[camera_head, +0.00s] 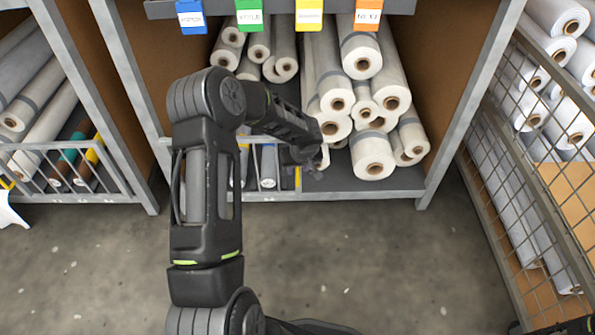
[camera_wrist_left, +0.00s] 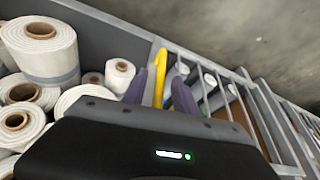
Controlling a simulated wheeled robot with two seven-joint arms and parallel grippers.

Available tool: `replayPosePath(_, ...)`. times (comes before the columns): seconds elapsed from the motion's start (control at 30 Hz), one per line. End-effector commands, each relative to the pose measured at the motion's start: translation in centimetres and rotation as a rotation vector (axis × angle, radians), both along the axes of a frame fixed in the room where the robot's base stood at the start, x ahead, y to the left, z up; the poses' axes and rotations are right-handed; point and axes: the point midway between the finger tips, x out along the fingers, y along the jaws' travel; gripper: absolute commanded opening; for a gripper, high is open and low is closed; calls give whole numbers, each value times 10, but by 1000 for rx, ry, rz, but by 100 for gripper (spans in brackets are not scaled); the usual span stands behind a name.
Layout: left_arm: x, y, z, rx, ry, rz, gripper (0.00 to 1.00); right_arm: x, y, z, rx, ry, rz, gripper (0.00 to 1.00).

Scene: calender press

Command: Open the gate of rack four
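A low grey barred gate (camera_head: 258,160) stands across the left part of the middle rack's front. A yellow handle (camera_head: 297,178) is at its right end, partly hidden by my left gripper (camera_head: 308,160). In the left wrist view, the yellow handle (camera_wrist_left: 160,76) shows between the two dark fingers of the left gripper (camera_wrist_left: 158,90). The fingers are apart, one on each side of the handle, and I see gaps beside it. The gate's bars (camera_wrist_left: 213,75) run off to the right there. Whether this rack is number four cannot be read.
White rolls (camera_head: 374,157) fill the middle rack, some near its open right front. Coloured tags (camera_head: 309,14) hang above. Another barred rack (camera_head: 60,175) stands left, and a wire mesh panel (camera_head: 535,160) right. The concrete floor (camera_head: 370,255) in front is clear.

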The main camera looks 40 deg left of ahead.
Motion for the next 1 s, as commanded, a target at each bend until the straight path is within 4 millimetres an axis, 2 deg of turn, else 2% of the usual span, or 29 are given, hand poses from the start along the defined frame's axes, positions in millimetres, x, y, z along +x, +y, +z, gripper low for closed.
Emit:
replayPosePath(0.03,2,2,-8,-1,1,0,34,0,0,-4,0,-1,0,36)
replayPosePath(0.13,4,4,-15,-1,-1,0,34,1,0,-5,-1,-3,-1,36)
replayPosePath(0.47,5,5,-18,0,0,-1,34,1,0,-5,-1,-3,-1,36)
replayPosePath(0.87,5,5,-18,0,0,-1,2,1,0,-5,0,-2,-1,36)
replayPosePath(1.0,5,5,-18,0,0,-1,0,1,0,-5,0,-2,-1,36)
